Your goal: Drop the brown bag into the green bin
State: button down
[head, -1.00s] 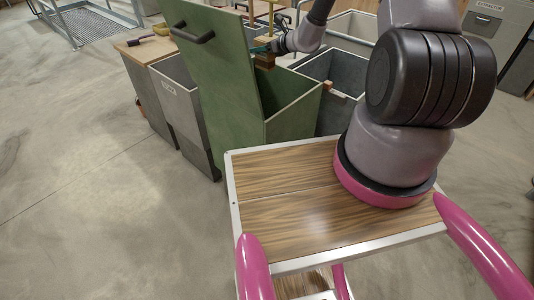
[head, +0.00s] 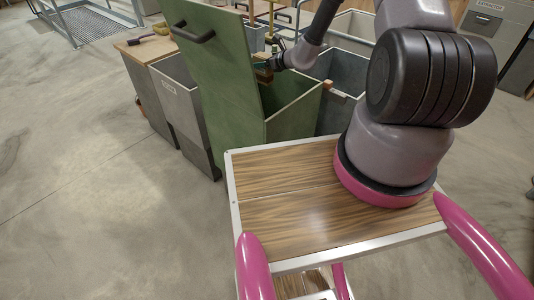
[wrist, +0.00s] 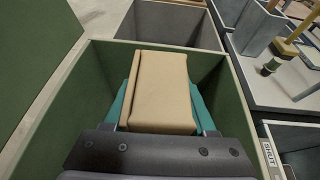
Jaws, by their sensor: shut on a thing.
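The brown bag (wrist: 160,92) is held between the teal fingers of my gripper (wrist: 162,105) in the wrist view. It is a tan block-like bag, over the open mouth of the green bin (wrist: 226,88). In the head view the green bin (head: 293,112) stands beyond my base with its tall lid raised on the left. My gripper (head: 266,72) is at the bin's mouth, partly behind the raised lid. Only a small brown part of the bag (head: 263,76) shows there. The bin's floor is hidden beneath the bag and gripper.
Grey bins stand on both sides, one (head: 182,105) left and one (head: 345,72) right of the green bin. The green lid (head: 215,62) stands upright close to my gripper. A wooden-topped cabinet (head: 148,50) is farther left. The floor at left is clear.

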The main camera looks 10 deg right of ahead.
jog(key=shift+c, duration=0.7)
grip_release()
jog(key=v, duration=1.1)
jog(key=shift+w+r, duration=0.1)
